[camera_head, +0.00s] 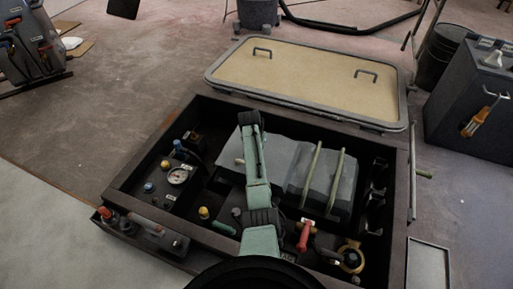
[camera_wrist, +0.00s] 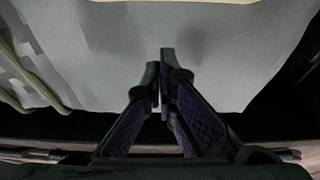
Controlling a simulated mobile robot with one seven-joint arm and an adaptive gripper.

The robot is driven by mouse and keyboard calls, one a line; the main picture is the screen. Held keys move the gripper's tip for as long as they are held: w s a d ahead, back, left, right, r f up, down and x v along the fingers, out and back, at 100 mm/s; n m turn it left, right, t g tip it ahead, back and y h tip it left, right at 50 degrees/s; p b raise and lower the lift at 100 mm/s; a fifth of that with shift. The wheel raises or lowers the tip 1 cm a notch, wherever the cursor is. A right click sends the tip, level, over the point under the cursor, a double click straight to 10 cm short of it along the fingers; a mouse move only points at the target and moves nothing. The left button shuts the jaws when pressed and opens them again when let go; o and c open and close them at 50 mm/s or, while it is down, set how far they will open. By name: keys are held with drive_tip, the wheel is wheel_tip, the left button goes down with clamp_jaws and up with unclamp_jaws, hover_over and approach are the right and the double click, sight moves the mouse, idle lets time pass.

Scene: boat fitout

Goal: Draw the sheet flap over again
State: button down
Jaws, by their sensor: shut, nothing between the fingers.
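The grey sheet (camera_head: 275,153) lies over a bulky block in the middle of the open dark box. Its right part (camera_head: 322,178) is raised, with two pale yellow-green bars or cords (camera_head: 334,180) across it. I cannot tell where the flap's free edge lies. In the wrist view the grey sheet (camera_wrist: 115,45) fills most of the upper picture, with yellowish cords (camera_wrist: 30,85) at its left. My gripper (camera_wrist: 162,75) is shut and empty, its tips over the sheet's near part; I cannot tell whether they touch it.
The box's rim (camera_head: 140,163) surrounds the sheet. A gauge (camera_head: 178,176) and knobs sit at left. A red-handled valve (camera_head: 305,235) and a brass ring (camera_head: 351,256) are at the front right. The lid (camera_head: 305,75) lies open behind. A dark cabinet (camera_head: 470,115) stands right.

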drive_tip(key=shift+x, duration=0.85)
drive_tip(key=shift+s+a+r, duration=0.15)
drive_tip(key=shift+s+r, duration=0.05)
drive_tip(key=shift+s, duration=0.2)
drive_tip(key=shift+s+a+r, duration=0.15)
drive_tip(key=shift+s, duration=0.25)
drive_tip(key=shift+s+a+r, duration=0.15)
drive_tip(key=shift+s+a, duration=0.1)
drive_tip(key=shift+s, duration=0.25)
drive_tip(key=shift+s+a+r, duration=0.1)
drive_tip(key=shift+s+a, duration=0.15)
drive_tip(key=shift+s, duration=0.3)
